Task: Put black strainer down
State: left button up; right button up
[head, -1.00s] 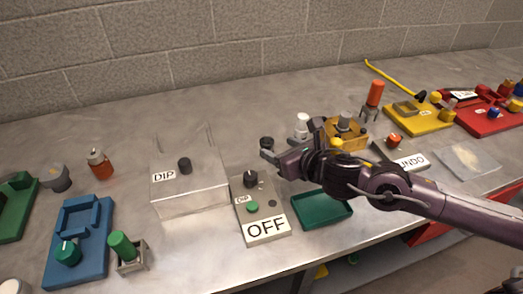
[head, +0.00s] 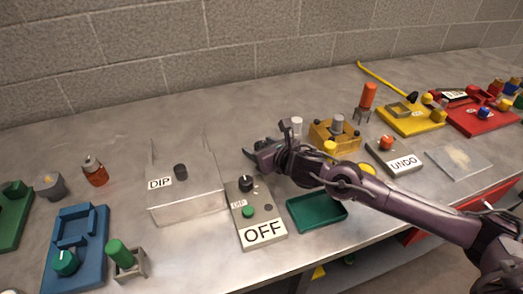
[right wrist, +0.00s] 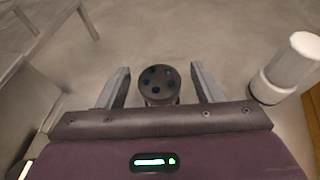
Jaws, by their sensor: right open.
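The black strainer (right wrist: 158,84) is a small dark cylinder with several holes in its round top. In the right wrist view it stands upright between the two fingers of my right gripper (right wrist: 159,72), with a gap on each side. My right gripper (head: 257,153) is open, low over the counter behind the OFF panel in the head view. There the gripper hides the strainer. Whether the strainer's base touches the counter is hidden. My left gripper is not in view.
A white cylinder (right wrist: 291,68) stands right of the strainer. A clear DIP box (head: 187,205) is to the left, and the OFF panel (head: 262,232) and green tray (head: 317,212) are in front. The counter behind is clear.

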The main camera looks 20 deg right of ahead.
jog(key=c, duration=1.2)
